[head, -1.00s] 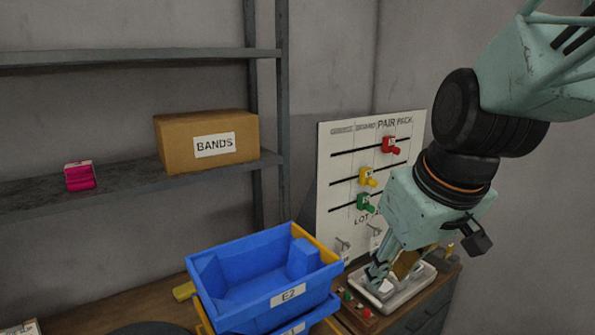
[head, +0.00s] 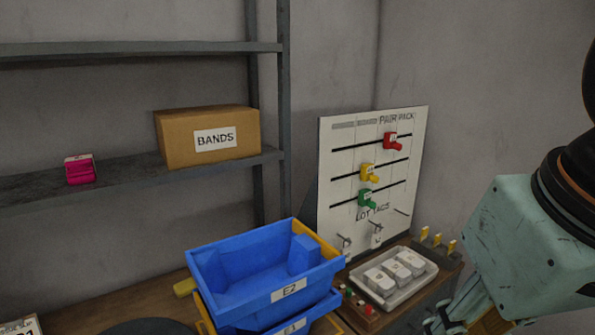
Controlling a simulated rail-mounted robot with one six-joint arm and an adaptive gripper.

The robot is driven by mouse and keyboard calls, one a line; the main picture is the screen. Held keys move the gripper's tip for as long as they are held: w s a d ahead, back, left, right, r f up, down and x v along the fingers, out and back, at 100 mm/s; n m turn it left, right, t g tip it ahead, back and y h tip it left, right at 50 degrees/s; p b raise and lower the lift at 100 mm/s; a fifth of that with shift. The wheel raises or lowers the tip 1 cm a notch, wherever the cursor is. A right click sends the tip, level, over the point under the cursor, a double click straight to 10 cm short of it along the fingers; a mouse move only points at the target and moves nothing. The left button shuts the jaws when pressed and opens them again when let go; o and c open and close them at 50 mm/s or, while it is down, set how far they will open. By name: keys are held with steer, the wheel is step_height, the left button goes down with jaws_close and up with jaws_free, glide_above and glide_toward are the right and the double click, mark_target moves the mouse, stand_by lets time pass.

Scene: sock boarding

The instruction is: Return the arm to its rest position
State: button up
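My gripper (head: 462,322) is at the lower right of the head view, in front of the workbench and to the right of the white tray. Only part of it shows; its fingertips are cut off or unclear at the bottom edge, so I cannot tell whether it is open or shut. My arm fills the right edge of the picture.
A white tray (head: 426,281) with white blocks (head: 380,280) sits on the bench below the PAIR PACK board (head: 340,190). Stacked blue bins (head: 232,290) stand left of it. A BANDS box (head: 180,140) and a pink item (head: 80,170) are on the shelf.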

steer(key=shift+s+d+m, duration=0.2)
steer(key=shift+s, duration=0.65)
steer(key=shift+s+d+m, duration=0.15)
steer(key=shift+s+m, duration=0.05)
steer(key=shift+s, duration=0.65)
steer(key=shift+o, duration=0.9)
